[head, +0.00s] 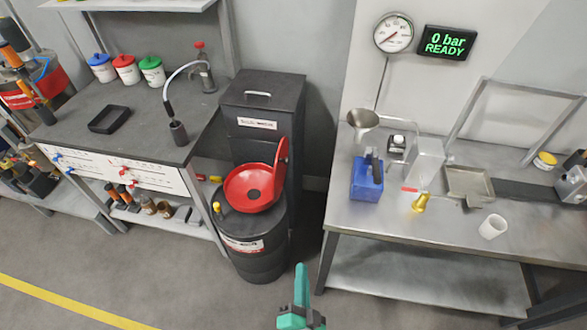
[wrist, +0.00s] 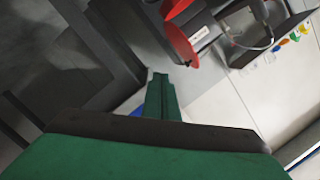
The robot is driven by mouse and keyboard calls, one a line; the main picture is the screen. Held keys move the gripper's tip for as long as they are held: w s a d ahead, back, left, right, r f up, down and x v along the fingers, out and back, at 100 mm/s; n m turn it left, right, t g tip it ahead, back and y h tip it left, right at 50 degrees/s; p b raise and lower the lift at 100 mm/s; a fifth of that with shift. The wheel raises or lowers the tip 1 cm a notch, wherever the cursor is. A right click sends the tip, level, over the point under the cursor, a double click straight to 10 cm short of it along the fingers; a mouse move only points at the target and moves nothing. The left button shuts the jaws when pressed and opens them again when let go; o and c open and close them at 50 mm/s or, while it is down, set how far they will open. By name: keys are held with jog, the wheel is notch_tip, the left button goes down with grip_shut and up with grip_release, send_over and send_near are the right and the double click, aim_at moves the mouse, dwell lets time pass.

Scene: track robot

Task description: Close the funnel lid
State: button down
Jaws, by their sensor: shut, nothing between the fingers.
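The red funnel (head: 252,189) sits on top of a black drum (head: 254,247) between the two benches. Its red lid (head: 281,158) stands open, tilted up at the funnel's right rim. My gripper (head: 300,272) is shut and empty, in front of the drum and to its right, apart from the funnel. In the wrist view my shut green gripper (wrist: 161,80) points towards the scene. Red parts of the funnel or its lid (wrist: 180,40) show beyond the fingertips at the top; I cannot tell exactly which part is which.
A dark cabinet (head: 262,95) stands behind the drum. The left bench (head: 125,140) holds several coloured-lid jars and a black tray (head: 109,119). The right steel table (head: 375,225) holds a blue container (head: 366,182) and a white cup (head: 493,227). Floor in front is clear.

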jog(key=w+r+m, duration=0.3)
jog(key=w+m, duration=0.1)
jog(key=w, duration=1.2)
jog(key=w+r+m+t, duration=0.1)
jog(key=w+r+m, duration=0.3)
jog(key=w, duration=1.2)
jog(key=shift+a+r+y, duration=0.2)
jog(key=shift+y, duration=0.2)
jog(key=shift+w+d, duration=0.1)
